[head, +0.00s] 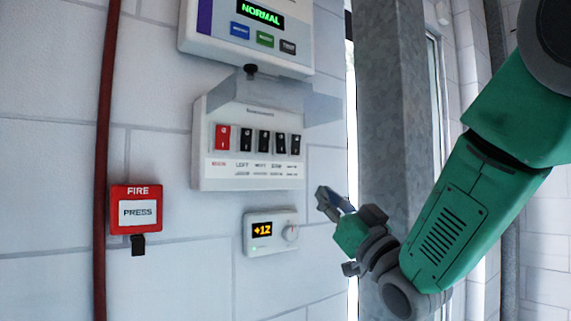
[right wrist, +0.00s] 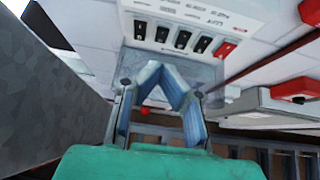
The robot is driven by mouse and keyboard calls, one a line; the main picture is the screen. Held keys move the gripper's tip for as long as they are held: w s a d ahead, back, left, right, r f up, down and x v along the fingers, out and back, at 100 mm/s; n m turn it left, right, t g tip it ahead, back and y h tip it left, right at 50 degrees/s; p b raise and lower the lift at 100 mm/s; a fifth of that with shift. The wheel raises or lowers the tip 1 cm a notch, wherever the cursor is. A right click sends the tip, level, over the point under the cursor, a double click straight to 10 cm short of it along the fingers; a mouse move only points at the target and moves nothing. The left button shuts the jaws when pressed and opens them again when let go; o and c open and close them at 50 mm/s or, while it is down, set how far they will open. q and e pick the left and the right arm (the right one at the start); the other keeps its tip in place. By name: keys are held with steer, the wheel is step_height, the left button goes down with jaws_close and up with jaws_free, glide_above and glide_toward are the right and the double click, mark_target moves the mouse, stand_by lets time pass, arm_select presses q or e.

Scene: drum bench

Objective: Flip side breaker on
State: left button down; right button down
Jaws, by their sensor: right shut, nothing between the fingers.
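The breaker panel (head: 205,165) is a white box on the wall with one red switch (head: 222,137) at the left and a row of several black switches (head: 263,141) beside it. The labels below are too blurred to tell surely which is the side breaker. A clear cover (head: 308,107) sticks out above the switches. My right gripper (head: 331,197) is shut and empty, below and right of the panel and apart from it. In the right wrist view its fingers (right wrist: 167,69) meet in a point, with the panel (right wrist: 240,17) beyond. My left gripper is not in view.
A display box reading NORMAL (head: 210,43) hangs above the panel, and a small +12 control unit (head: 258,245) below. A grey metal column (head: 385,110) stands right of the panel.

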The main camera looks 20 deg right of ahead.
mark_target(281, 147)
steer(key=r, duration=0.2)
steer(key=r+y, duration=0.1)
steer(key=shift+s+n, duration=0.3)
steer(key=p+x, duration=0.1)
steer(key=x, duration=0.3)
steer(key=f+p+x, duration=0.1)
steer(key=p+x, duration=0.1)
steer(key=x, duration=0.2)
steer(key=w+p+x, duration=0.1)
steer(key=p+x, duration=0.1)
steer(key=x, duration=0.2)
steer(key=shift+w+a+f, duration=0.15)
steer(key=shift+w+a, duration=0.05)
steer(key=shift+a, duration=0.15)
steer(key=shift+w+a+f, duration=0.15)
steer(key=shift+w, duration=0.2)
steer(key=shift+s, duration=0.1)
